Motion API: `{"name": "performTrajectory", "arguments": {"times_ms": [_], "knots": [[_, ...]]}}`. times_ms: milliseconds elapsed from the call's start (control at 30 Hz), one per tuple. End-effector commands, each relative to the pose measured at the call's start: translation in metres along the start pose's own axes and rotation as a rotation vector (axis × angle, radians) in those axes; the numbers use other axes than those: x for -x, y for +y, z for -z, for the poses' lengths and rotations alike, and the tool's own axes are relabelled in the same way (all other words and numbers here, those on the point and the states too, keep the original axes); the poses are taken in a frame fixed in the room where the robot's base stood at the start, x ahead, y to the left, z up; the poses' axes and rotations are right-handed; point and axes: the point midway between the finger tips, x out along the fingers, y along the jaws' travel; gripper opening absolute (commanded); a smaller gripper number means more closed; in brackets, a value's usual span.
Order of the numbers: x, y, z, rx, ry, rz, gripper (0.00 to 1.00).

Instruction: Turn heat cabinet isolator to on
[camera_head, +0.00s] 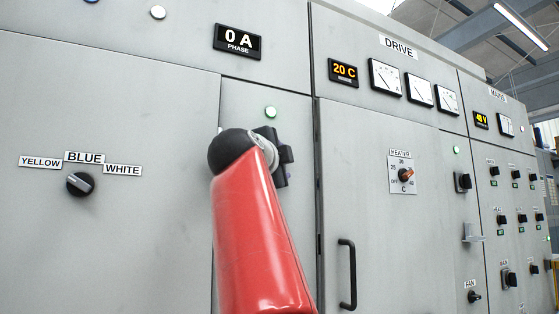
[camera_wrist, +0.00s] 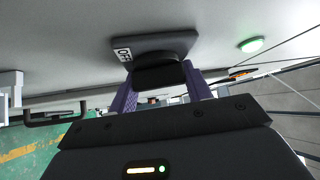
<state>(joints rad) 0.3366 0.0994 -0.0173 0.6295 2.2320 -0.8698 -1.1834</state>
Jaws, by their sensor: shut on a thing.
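The black isolator switch (camera_wrist: 160,75) is on the grey cabinet front, with a black plate (camera_wrist: 155,44) behind its knob. A white label reading OFF (camera_wrist: 123,55) shows at the plate's left side in the wrist view. My gripper (camera_wrist: 160,84) is shut on the knob, with one purple finger on each side of it. In the head view my red arm reaches up to the narrow cabinet panel (camera_head: 235,100), and my arm's end hides the isolator there. The knob's exact pointing direction cannot be read.
A lit green lamp (camera_head: 271,112) sits just above my arm's end, also in the wrist view (camera_wrist: 252,44). A heater dial (camera_head: 405,175) and a door handle (camera_head: 347,274) are to the right. A yellow-blue-white selector (camera_head: 80,184) is at left. A display (camera_head: 237,42) reads 0 A.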

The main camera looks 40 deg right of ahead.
Motion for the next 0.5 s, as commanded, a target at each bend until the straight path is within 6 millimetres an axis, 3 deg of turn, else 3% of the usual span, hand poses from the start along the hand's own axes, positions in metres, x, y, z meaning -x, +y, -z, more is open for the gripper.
{"name": "performTrajectory", "arguments": {"times_ms": [500], "knots": [[0.001, -0.0036, 0.001, -0.092, -0.008, -0.073, 0.26]]}}
